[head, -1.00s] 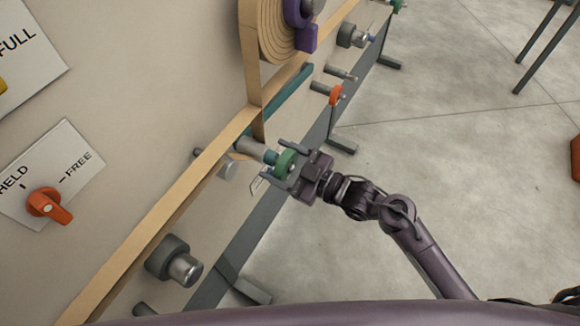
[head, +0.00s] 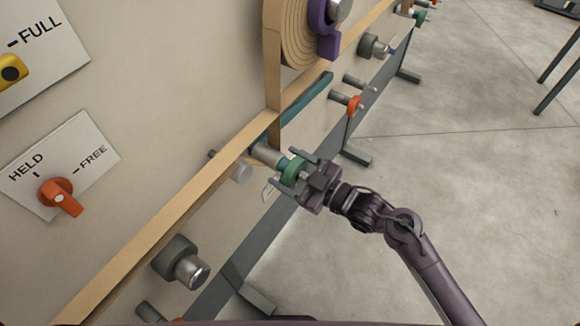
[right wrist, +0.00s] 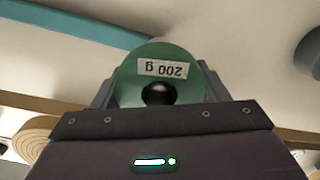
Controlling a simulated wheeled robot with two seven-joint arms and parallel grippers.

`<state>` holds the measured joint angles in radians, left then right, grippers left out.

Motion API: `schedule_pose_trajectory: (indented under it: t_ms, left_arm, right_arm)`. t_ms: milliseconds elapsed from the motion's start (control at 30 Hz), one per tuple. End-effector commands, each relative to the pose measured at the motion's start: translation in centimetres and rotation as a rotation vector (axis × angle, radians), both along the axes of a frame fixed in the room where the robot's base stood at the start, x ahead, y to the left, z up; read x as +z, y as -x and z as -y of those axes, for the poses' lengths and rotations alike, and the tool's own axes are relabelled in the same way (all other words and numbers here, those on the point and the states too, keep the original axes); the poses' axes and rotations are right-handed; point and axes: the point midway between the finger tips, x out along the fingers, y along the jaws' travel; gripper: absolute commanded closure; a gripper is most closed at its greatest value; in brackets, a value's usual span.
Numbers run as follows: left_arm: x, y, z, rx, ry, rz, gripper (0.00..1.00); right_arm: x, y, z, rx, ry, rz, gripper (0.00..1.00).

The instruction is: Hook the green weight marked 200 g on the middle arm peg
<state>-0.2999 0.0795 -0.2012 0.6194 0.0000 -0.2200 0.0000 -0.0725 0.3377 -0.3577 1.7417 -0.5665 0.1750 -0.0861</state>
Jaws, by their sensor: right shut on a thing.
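My right gripper (head: 290,174) is shut on the green weight (head: 294,170), a disc gripped by its sides. In the right wrist view, the green weight (right wrist: 132,78) sits between the fingers, its "200 g" label upside down, with a dark round spot and shiny knob below the label. In the head view, the weight is close to the outer end of a grey cylinder (head: 267,154) by the lower end of the teal arm (head: 305,102). I cannot tell whether they touch or whether a peg passes through the weight. My left gripper is out of view.
A tan strip (head: 170,212) runs along the panel to a wound roll (head: 297,40) with a purple part (head: 323,35). An orange disc (head: 354,106) is on a peg farther back. An orange knob (head: 57,193) sits on the HELD/FREE plate. Open floor lies to the right.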

Motion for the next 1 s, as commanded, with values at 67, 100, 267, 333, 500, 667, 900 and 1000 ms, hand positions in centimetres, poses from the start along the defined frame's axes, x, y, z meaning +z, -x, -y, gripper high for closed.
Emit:
schedule_pose_trajectory:
  t_ms: [67, 100, 267, 333, 500, 667, 900, 1000]
  left_arm:
    - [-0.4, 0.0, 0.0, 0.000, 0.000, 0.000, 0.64]
    - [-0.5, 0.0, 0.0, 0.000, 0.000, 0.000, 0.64]
    - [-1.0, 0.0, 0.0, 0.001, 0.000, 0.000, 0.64]
    - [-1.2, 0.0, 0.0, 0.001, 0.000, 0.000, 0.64]
    - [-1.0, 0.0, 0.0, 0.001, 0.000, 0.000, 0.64]
    - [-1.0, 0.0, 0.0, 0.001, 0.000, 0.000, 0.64]
    - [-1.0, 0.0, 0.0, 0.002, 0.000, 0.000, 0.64]
    - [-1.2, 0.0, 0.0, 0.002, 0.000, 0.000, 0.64]
  right_arm:
    - [-0.5, 0.0, 0.0, 0.000, 0.000, 0.001, 0.89]
    - [-0.6, 0.0, 0.0, 0.000, 0.001, 0.001, 0.89]
    - [-1.3, 0.0, 0.0, 0.000, 0.001, 0.001, 0.89]
    - [-1.6, 0.0, 0.0, -0.001, 0.000, 0.001, 0.89]
    - [-1.3, 0.0, 0.0, -0.001, 0.000, 0.001, 0.12]
    - [-1.4, 0.0, 0.0, -0.001, 0.000, 0.001, 0.07]
    - [-1.5, 0.4, 0.7, -0.001, 0.002, -0.001, 0.07]
    - [-1.6, 1.3, 1.9, 0.000, 0.005, -0.001, 0.07]
